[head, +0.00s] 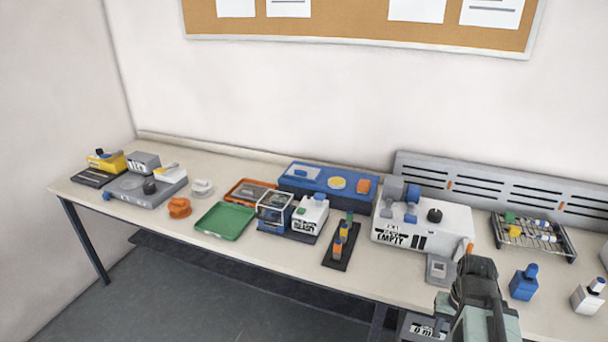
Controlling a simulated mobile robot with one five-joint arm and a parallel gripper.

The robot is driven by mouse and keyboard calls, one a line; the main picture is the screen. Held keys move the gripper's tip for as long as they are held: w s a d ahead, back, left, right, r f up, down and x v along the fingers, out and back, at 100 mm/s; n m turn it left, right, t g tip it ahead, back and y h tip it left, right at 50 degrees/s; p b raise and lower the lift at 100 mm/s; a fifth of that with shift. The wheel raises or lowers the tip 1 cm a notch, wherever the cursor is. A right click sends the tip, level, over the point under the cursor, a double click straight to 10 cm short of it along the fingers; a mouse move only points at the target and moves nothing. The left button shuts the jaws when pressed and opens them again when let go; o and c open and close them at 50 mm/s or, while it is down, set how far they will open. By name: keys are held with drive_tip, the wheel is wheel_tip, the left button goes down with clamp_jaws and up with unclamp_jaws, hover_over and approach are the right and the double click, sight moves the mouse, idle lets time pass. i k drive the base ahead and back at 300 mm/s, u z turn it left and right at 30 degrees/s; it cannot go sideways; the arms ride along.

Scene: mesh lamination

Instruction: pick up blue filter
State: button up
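Several blue items show in the head view, and I cannot tell for sure which is the blue filter. A small blue piece (412,195) sits upright on the white machine, beside a grey one. Another small blue piece (301,174) lies on a light patch in the blue tray (322,189). Small green, yellow, white and blue pieces lie on the wire rack (536,246) at the right. My dark arm rises at the bottom right, near the table's front edge. Its fingertips are not clear, and no held object can be made out.
The white machine (450,222) marked "EMPTY" stands behind my arm. A blue bottle (523,283) and a white bottle (589,297) stand to its right. A green tray (224,221), orange tray (236,190) and dark strip (330,255) are left. Bare tabletop (380,277) lies along the front.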

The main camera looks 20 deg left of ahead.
sight(296, 172)
drive_tip(key=u, duration=0.1)
drive_tip(key=k, duration=0.5)
drive_tip(key=u, duration=2)
drive_tip(key=i, duration=1.55)
drive_tip(key=z, duration=0.5)
drive_tip(key=i, duration=1)
drive_tip(key=u, duration=0.05)
